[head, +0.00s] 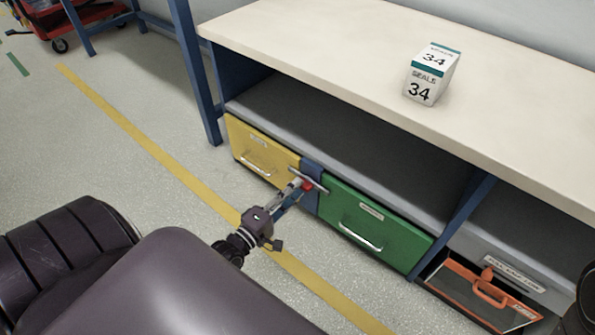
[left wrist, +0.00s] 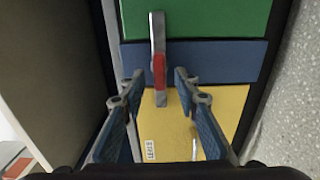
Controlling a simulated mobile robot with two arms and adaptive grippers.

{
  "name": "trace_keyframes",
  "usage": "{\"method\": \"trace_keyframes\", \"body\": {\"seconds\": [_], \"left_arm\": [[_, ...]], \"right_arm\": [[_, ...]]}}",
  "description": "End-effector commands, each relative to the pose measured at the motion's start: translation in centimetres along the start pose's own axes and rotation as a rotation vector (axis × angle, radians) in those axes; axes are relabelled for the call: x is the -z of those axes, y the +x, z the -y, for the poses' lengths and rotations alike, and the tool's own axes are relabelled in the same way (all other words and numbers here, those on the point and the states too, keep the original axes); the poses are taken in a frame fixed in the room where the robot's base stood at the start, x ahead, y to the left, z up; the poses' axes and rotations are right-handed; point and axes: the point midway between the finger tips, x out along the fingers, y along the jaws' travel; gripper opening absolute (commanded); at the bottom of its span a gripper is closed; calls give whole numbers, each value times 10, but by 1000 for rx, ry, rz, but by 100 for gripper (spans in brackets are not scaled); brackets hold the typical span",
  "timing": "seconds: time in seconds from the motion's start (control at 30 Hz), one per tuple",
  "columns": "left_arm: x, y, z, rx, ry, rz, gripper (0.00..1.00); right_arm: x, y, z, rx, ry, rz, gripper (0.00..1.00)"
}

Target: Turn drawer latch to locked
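The drawer latch is a grey metal bar (left wrist: 157,30) with a red middle part (left wrist: 159,70). It lies across the blue divider (left wrist: 220,62) between the green drawer (left wrist: 200,18) and the yellow drawer (left wrist: 228,105), overlapping both fronts. My right gripper is not in view.
The bench top (head: 300,50) above carries a white box marked 34 (head: 425,85). A red cart (head: 60,20) stands far left. The floor before the drawers is clear.

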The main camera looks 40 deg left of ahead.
Motion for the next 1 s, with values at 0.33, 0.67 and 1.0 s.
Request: {"method": "trace_keyframes", "body": {"seconds": [0.33, 0.67, 1.0], "left_arm": [[0, -73, 2, 6, -1, 1, 29], [0, -104, 1, 2, -1, 1, 29], [0, -104, 0, 2, -1, 1, 29]], "right_arm": [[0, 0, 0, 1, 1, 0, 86], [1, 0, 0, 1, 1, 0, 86], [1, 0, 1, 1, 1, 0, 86]]}}
